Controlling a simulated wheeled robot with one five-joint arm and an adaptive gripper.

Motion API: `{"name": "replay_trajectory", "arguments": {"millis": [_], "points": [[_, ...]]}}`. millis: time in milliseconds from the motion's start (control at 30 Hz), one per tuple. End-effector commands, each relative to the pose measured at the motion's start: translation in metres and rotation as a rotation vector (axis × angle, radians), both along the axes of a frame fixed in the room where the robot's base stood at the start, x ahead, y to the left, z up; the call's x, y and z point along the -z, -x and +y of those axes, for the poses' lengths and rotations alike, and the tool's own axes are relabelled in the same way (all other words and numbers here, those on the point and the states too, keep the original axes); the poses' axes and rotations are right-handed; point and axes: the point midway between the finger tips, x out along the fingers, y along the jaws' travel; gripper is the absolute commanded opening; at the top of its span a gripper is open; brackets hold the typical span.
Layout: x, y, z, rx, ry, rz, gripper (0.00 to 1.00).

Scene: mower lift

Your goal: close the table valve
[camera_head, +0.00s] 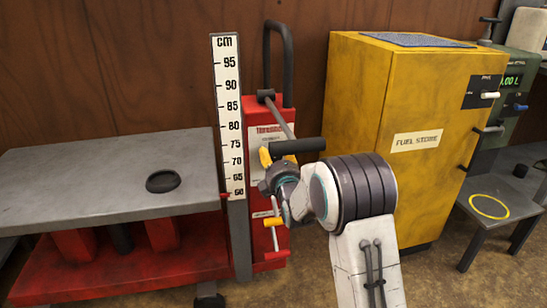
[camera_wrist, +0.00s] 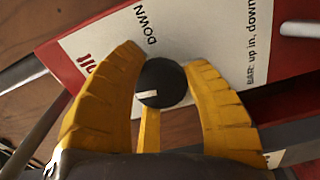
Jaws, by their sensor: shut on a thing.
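In the wrist view the table valve shows as a round black knob (camera_wrist: 162,82) with a short white mark and a yellow lever running down toward my palm. The two yellow ribbed fingers of my gripper (camera_wrist: 166,54) stand on either side of this knob and are shut on it. In the head view my gripper (camera_head: 268,186) is at the front of the red lift column (camera_head: 283,103). The valve is hard to make out there behind my wrist. The grey lift table (camera_head: 100,165) stands left of the column.
A black-gripped bar (camera_head: 298,147) sticks out just above my gripper. A cm scale (camera_head: 229,115) stands left of the column. The yellow fuel store (camera_head: 360,85) is close on the right. A small grey stand (camera_head: 520,198) with a yellow ring lies farther right.

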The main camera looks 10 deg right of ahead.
Motion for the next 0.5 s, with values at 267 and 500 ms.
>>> {"name": "replay_trajectory", "arguments": {"millis": [267, 500], "points": [[0.0046, 0.0006, -0.003, 0.004, 0.085, 0.013, 0.12], [0.0041, 0.0005, -0.0034, 0.005, 0.104, 0.012, 0.12]]}}
